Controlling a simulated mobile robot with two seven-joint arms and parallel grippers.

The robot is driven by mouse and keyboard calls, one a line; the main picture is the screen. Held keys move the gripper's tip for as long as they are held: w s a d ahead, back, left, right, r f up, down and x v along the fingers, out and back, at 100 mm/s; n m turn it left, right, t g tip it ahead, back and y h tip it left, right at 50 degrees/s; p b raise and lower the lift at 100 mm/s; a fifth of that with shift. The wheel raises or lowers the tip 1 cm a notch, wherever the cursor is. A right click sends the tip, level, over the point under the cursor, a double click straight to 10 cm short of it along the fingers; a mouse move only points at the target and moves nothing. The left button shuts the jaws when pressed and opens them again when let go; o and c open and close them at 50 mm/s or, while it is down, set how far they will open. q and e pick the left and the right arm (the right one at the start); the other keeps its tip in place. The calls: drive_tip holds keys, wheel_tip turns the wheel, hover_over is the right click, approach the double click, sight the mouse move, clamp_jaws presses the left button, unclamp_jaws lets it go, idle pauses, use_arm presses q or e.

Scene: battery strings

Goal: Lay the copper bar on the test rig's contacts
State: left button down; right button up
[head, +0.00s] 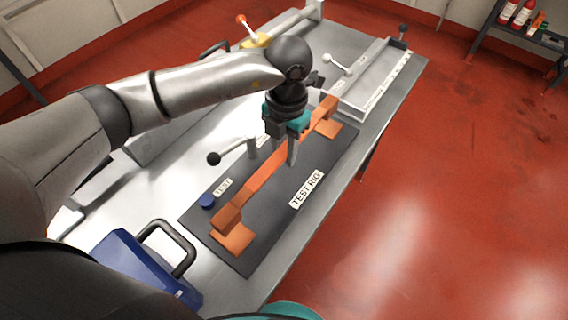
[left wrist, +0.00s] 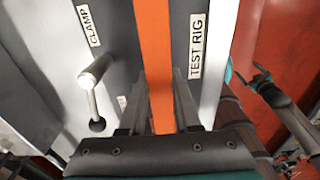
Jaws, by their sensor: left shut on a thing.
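The copper bar (head: 262,168) is long and orange, with thicker ends, and spans the dark test rig (head: 275,222) lengthwise. Its ends are over the rig's two copper contacts, the near one (head: 234,240) and the far one (head: 327,130); I cannot tell if they touch. My left gripper (head: 291,150) is shut on the bar near its middle, pointing down. In the left wrist view the bar (left wrist: 155,60) runs between its fingers. A dark, teal-marked part at the right of that view may be my right gripper (left wrist: 257,82); its jaws are unclear.
A blue button (head: 206,200) is near the rig's left edge. A blue case (head: 140,265) with a black handle sits at the near left. A pale tray (head: 372,95) is at the far right of the bench.

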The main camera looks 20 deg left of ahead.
sight(286, 148)
use_arm(q)
drive_tip(key=shift+f+b, duration=0.35)
drive_tip(key=shift+f, duration=1.95)
drive_tip(key=shift+f, duration=0.15)
drive_tip(key=c, duration=0.6)
unclamp_jaws()
drive_tip(key=shift+r, duration=0.35)
drive_tip(key=r, duration=0.3)
drive_tip(key=r+p, duration=0.1)
drive_tip(key=r, duration=0.7)
drive_tip(key=shift+w+d+r+p, duration=0.1)
drive_tip(key=shift+w+r+p, duration=0.15)
drive_tip(key=shift+w+p, duration=0.05)
